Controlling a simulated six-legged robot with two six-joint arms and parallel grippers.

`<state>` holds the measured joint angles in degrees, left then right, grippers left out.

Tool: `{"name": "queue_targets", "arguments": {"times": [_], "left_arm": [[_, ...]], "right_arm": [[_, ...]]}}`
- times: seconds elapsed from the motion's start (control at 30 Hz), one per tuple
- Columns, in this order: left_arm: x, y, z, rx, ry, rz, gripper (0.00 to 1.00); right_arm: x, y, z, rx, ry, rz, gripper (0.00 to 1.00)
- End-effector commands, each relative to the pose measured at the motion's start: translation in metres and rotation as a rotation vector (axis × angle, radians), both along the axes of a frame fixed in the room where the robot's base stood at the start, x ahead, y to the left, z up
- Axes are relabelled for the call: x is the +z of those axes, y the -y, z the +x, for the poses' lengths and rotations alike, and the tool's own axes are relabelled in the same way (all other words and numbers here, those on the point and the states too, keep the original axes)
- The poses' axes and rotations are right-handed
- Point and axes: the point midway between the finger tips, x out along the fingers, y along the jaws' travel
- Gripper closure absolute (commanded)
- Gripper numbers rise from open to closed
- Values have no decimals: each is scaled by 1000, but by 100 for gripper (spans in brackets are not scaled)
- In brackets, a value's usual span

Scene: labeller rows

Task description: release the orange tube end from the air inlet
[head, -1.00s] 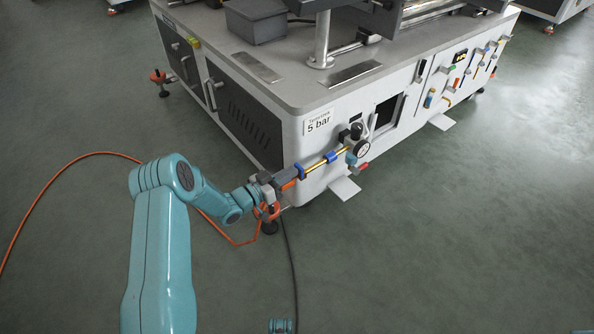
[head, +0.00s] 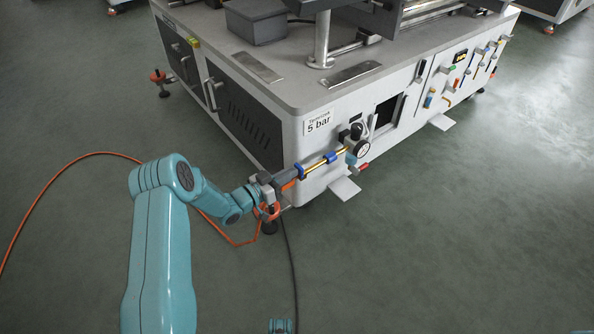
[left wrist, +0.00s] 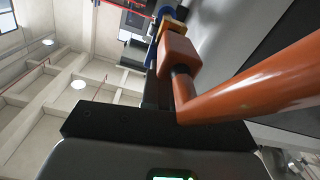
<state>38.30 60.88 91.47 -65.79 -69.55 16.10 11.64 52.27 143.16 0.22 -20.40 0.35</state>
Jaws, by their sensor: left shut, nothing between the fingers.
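The orange tube (head: 98,154) lies in a curve on the floor and rises to the front corner of the machine. In the head view the air inlet line (head: 317,166), with brass and blue parts, runs along the machine's side to a round gauge (head: 362,147). My left gripper (head: 271,190) is shut and empty, close beside the tube end. Whether it touches the tube cannot be told.
The grey machine cabinet (head: 318,185), with a sign reading 5 bar (head: 318,123), stands right beside my left gripper. An orange-topped foot (head: 268,213) sits under its corner. A dark cable (head: 291,262) runs along the floor. The floor to the right is clear.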

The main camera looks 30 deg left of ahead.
Motion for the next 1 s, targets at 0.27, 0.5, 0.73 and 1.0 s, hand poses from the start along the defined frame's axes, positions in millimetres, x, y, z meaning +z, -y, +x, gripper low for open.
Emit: {"name": "queue_targets", "arguments": {"times": [0.27, 0.5, 0.73, 1.0], "left_arm": [[0, 0, 0, 0, 0, 0, 100], [0, 0, 0, 0, 0, 0, 100], [0, 1, 3, 0, 0, 0, 100], [0, 3, 7, -1, 1, 0, 100]], "right_arm": [[0, 0, 0, 0, 0, 0, 100], [0, 0, 0, 0, 0, 0, 100], [-3, 0, 0, 0, 0, 0, 100], [-5, 0, 0, 0, 0, 0, 100]]}}
